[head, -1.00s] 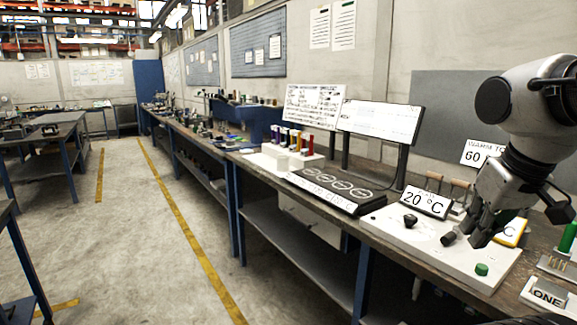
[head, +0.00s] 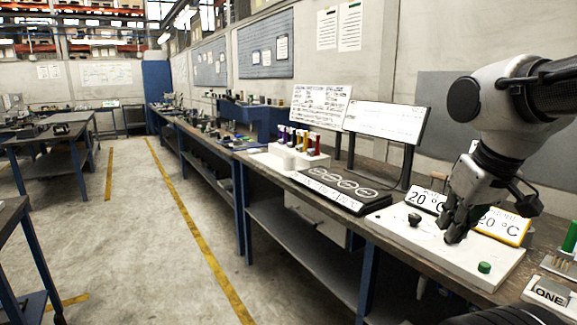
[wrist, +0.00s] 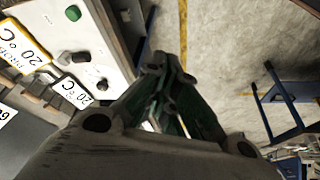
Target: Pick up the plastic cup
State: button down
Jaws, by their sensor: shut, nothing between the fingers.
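I cannot make out a plastic cup in either view. My gripper (head: 455,238) points down over the white control panel (head: 400,232) on the bench at the right. It is shut and empty, and its fingertips are close to the panel's right-hand part. It also shows in the wrist view (wrist: 160,65), with the fingers together.
The panel carries a black knob (head: 414,219), a green button (head: 484,267) and a yellow-framed 20 °C display (head: 502,226). A black slab with circles (head: 340,190) and a white rack of coloured tubes (head: 297,160) stand farther left. The aisle floor (head: 130,240) is clear.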

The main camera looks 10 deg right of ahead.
aim_at(290, 160)
jog(key=i+j+z, duration=0.25)
jog(key=i+j, duration=0.35)
jog(key=i+j+z, duration=0.2)
jog(key=i+j, duration=0.5)
jog(key=i+j+z, duration=0.25)
jog(key=i+j, duration=0.45)
jog(key=j, duration=0.15)
